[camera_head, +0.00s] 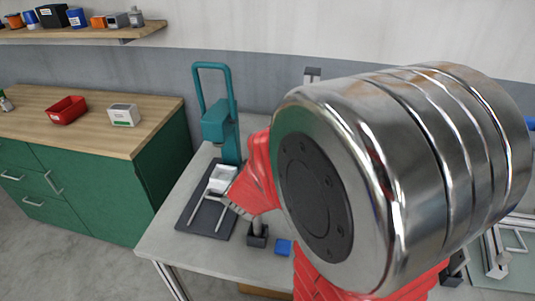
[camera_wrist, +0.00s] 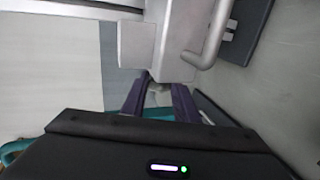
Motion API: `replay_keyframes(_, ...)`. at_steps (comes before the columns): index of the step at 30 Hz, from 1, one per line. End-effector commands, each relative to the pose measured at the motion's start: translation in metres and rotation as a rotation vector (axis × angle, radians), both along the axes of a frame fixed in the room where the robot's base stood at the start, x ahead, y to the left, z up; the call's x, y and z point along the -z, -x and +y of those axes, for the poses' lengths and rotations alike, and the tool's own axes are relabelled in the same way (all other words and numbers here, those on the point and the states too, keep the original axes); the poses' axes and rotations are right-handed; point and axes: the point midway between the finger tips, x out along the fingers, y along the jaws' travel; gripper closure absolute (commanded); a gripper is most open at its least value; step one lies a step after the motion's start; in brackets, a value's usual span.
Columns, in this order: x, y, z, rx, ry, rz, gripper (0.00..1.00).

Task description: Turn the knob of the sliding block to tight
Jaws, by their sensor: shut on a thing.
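In the wrist view my gripper (camera_wrist: 158,87) is shut on a small grey knob (camera_wrist: 157,88), which shows only in part between the two dark fingers. The fingers hide the knob's sides, and I cannot read its setting. A pale grey block (camera_wrist: 137,45) stands just beyond the fingertips, and I take it for the sliding block. In the head view my large metal arm joint covers much of the right side. I cannot make out my fingers or the knob there.
A bent silver rod (camera_wrist: 215,38) runs close beside the knob. A small blue block (camera_head: 283,247) lies near the front. A green cabinet (camera_head: 165,155) stands left.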

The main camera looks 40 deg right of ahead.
Motion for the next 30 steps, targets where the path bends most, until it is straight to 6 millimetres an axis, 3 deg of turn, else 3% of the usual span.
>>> replay_keyframes(7,0.006,0.004,0.000,0.004,-0.007,0.011,0.95)
replay_keyframes(8,0.006,0.004,0.000,0.004,-0.007,0.011,0.72)
replay_keyframes(15,0.004,0.003,0.000,0.003,-0.005,0.007,0.55)
replay_keyframes(30,-0.009,0.001,0.000,0.002,-0.001,0.000,0.54)
